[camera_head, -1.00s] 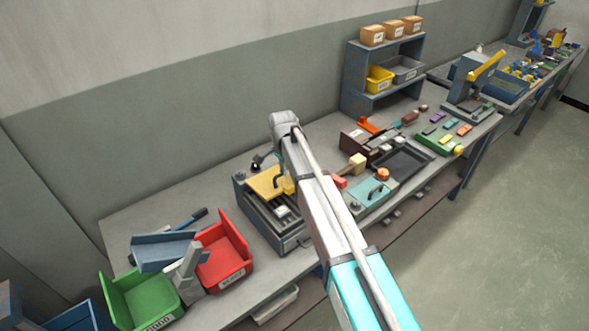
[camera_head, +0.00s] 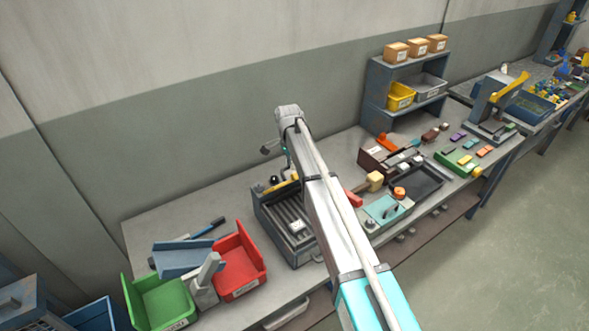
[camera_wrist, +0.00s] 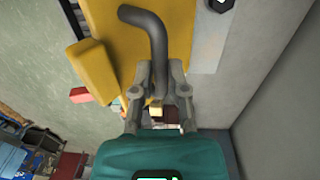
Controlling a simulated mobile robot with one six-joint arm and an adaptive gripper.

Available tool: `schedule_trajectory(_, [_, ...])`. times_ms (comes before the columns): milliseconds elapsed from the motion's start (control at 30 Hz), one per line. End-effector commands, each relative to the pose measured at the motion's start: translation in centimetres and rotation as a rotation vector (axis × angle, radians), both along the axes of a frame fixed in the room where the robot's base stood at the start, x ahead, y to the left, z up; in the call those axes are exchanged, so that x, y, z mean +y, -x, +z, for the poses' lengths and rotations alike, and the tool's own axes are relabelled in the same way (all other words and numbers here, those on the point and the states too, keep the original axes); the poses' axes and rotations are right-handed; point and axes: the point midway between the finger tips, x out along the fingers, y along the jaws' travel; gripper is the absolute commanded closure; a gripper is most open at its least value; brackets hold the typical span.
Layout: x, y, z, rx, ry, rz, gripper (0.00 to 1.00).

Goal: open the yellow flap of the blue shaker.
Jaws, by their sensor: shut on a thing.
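The blue shaker (camera_head: 266,216) stands on the bench in the head view, its ribbed grey inside showing from above. Its yellow flap (camera_head: 283,186) shows there only as a thin yellow strip at the back, raised off the box. In the wrist view the flap's broad yellow face (camera_wrist: 184,30) fills the top middle, with a bent dark grey handle (camera_wrist: 150,24) on it. My gripper (camera_wrist: 158,98) is shut on the handle, one finger on each side. In the head view my arm hides part of the flap and the shaker's right side.
A red bin (camera_head: 238,262) and a green bin (camera_head: 160,300) stand left of the shaker. A teal plate (camera_head: 382,210) and a dark tray (camera_head: 428,184) lie to its right. The wall (camera_head: 180,150) rises close behind.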

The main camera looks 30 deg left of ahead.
Motion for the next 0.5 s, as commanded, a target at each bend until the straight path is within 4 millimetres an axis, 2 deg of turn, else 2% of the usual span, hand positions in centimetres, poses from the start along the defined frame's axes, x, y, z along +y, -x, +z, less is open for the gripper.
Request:
schedule_trajectory(33, [1.1,-0.7,0.2,-0.004,-0.004,0.0,1.0])
schedule_trajectory(500, [6.8,-3.1,-0.3,-0.002,-0.002,0.001,1.0])
